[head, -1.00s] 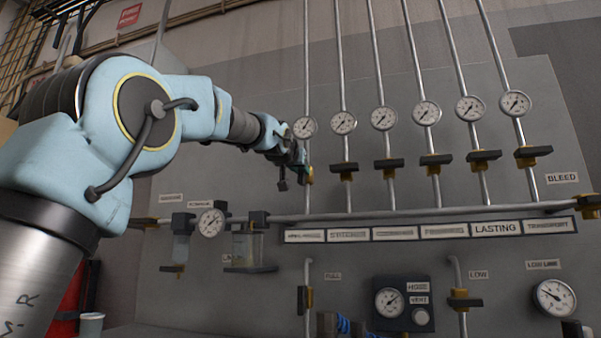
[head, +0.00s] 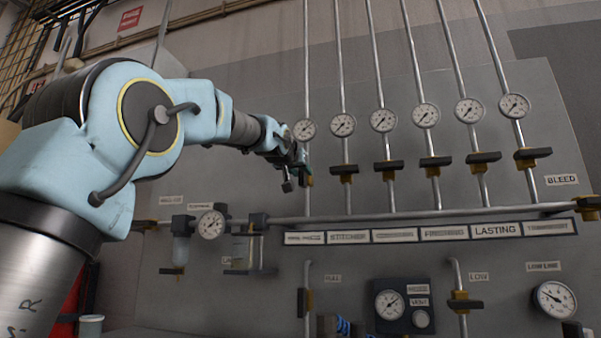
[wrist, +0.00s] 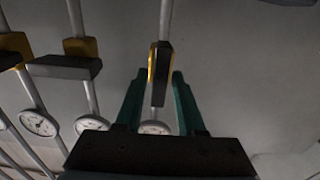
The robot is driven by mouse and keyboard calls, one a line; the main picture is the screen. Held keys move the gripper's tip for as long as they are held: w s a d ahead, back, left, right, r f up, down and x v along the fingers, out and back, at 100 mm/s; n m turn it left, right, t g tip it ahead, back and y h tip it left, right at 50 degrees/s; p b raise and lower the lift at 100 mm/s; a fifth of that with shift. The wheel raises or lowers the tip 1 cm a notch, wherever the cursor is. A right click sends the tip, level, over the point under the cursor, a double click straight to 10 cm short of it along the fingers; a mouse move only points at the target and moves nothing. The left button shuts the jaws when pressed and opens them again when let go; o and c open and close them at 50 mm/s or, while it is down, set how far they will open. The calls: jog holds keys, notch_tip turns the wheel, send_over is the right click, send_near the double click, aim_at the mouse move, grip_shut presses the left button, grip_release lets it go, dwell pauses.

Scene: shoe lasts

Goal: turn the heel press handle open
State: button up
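The leftmost upper valve has a dark handle with a yellow body (wrist: 160,70). In the wrist view the handle lies along its pipe. My gripper (wrist: 159,75) has its two green fingers apart, one on each side of the handle, with slim gaps showing; I see no clear contact. In the head view my gripper (head: 301,162) is at the leftmost upper pipe, just below its gauge (head: 304,130), and largely covers the valve. The leftmost label (head: 304,238) below this pipe is too blurred to read surely.
Several other upper valves, such as the neighbouring one (head: 344,170), have handles across their pipes. A horizontal pipe (head: 400,215) and label strip run below. Lower down are a dark gauge box (head: 404,305) and a low-line gauge (head: 554,299).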

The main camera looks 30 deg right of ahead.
jog(key=shift+o, duration=0.8)
jog(key=b+v, duration=0.2)
jog(key=v, duration=0.8)
jog(key=shift+s+a, duration=0.3)
